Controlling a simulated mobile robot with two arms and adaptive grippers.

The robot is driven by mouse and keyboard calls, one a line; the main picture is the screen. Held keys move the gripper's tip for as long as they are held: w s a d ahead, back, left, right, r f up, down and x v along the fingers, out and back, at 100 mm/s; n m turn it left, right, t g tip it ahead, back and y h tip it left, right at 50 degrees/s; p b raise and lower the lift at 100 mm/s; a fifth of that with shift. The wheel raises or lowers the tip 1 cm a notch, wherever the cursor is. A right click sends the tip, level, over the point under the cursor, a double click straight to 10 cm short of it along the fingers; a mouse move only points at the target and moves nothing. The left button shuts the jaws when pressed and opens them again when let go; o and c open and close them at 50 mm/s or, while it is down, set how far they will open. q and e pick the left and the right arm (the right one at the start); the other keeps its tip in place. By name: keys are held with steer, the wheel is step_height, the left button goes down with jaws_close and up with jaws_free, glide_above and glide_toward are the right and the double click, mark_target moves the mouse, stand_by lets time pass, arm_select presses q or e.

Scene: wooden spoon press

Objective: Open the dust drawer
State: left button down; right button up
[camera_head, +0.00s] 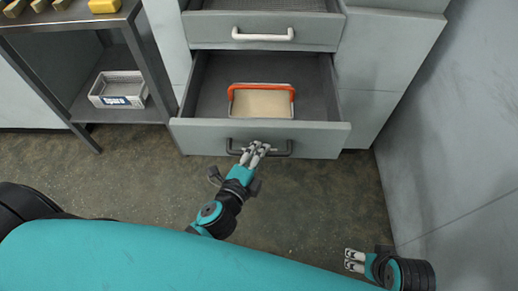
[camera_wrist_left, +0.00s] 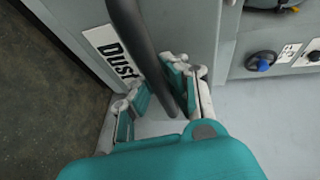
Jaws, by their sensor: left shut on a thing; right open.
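The dust drawer (camera_head: 320,139) is the lower grey drawer in the head view, and it stands pulled out. Its dark bar handle (camera_head: 279,153) runs along the front. A white label reading "Dust" (camera_wrist_left: 113,52) shows beside the dark handle (camera_wrist_left: 133,32) in the left wrist view. My left gripper (camera_head: 254,152) is shut on this handle, with its fingers on both sides of the bar. Inside the drawer lies a tray of pale dust (camera_head: 262,104) with an orange handle (camera_head: 262,87). My right gripper (camera_head: 354,260) is open and empty, low at the right, away from the drawer.
Above is another drawer with a white handle (camera_head: 262,35), slightly out. A metal shelf (camera_head: 94,117) at the left holds a grey bin (camera_head: 117,90). A grey wall (camera_head: 455,140) closes the right side. Bare floor (camera_head: 120,170) lies before the drawer. Control knobs (camera_wrist_left: 262,64) show in the left wrist view.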

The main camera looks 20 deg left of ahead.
arm_select(q)
steer(key=shift+s+f, duration=0.1)
steer(key=shift+f, duration=0.05)
steer(key=c, duration=1.3)
jaws_free()
steer(key=v, duration=1.2)
